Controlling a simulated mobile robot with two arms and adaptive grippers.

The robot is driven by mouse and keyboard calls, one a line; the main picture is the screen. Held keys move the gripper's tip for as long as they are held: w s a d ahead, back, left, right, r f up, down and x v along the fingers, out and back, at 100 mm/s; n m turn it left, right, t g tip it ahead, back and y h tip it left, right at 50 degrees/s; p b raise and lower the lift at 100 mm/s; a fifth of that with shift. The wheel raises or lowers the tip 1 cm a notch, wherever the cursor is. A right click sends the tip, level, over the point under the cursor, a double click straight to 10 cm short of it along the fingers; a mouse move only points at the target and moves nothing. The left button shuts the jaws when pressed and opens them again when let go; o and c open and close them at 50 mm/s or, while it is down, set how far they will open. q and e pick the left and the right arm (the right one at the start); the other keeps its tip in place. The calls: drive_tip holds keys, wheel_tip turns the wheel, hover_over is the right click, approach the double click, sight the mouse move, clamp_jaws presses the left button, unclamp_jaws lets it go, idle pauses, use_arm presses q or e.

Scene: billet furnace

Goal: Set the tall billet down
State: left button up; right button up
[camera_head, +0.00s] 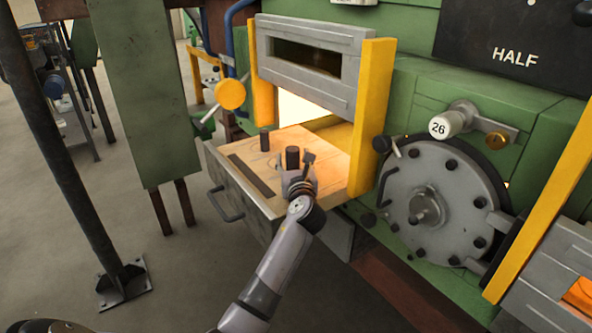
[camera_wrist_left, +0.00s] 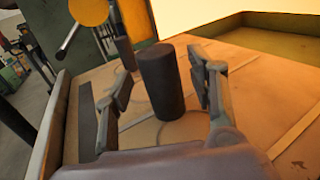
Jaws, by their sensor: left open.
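The tall billet (camera_wrist_left: 160,82) is a dark upright cylinder between the two open fingers of my left gripper (camera_wrist_left: 163,95) in the left wrist view. A gap shows on each side of it. In the head view the billet (camera_head: 292,156) stands just beyond my left gripper (camera_head: 298,172), on the pale hearth drawer (camera_head: 322,148) in front of the furnace opening. The gripper partly hides its lower part there. My right gripper does not show.
A second dark cylinder (camera_head: 265,140) stands farther back on the drawer. A flat dark bar (camera_head: 251,175) lies along its left side. The bright furnace opening (camera_head: 300,108) lies behind, between yellow posts (camera_head: 371,115). A round bolted hatch (camera_head: 432,200) stands to the right.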

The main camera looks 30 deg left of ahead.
use_arm(q)
drive_tip(key=v, duration=1.1)
drive_tip(key=shift+s+d, duration=0.1)
drive_tip(key=shift+s, duration=0.05)
